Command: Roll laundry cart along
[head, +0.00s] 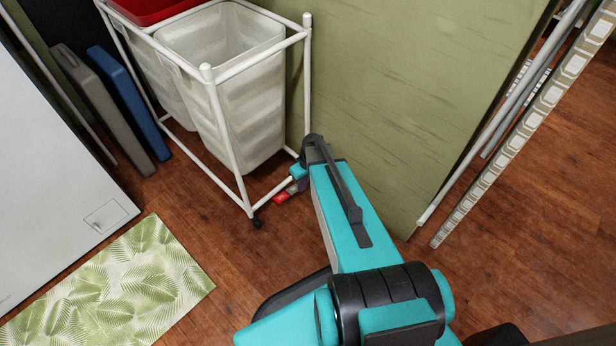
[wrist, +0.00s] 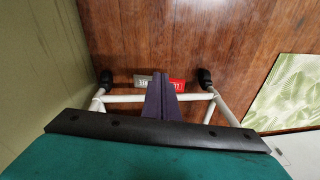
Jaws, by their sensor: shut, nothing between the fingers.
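The laundry cart (head: 230,157) has a white tube frame, pale bins and a red bin at the back left. It stands upright on the floor, its right side near the green wall. My gripper (head: 288,192) is low at the cart's near right end, by the bottom rail. In the wrist view my gripper's dark fingers (wrist: 161,85) are together and empty, crossing the white bottom rail (wrist: 125,98) between two black casters. Red and grey parts with lettering show beside the fingers. I cannot tell whether the fingers touch the rail.
A green wall panel (head: 405,95) stands close right of the cart. A leaf-patterned mat (head: 120,290) and a white surface (head: 50,180) are at the left. Grey and blue folded panels (head: 128,100) lean left of the cart. Wood floor (head: 245,265) is clear in front.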

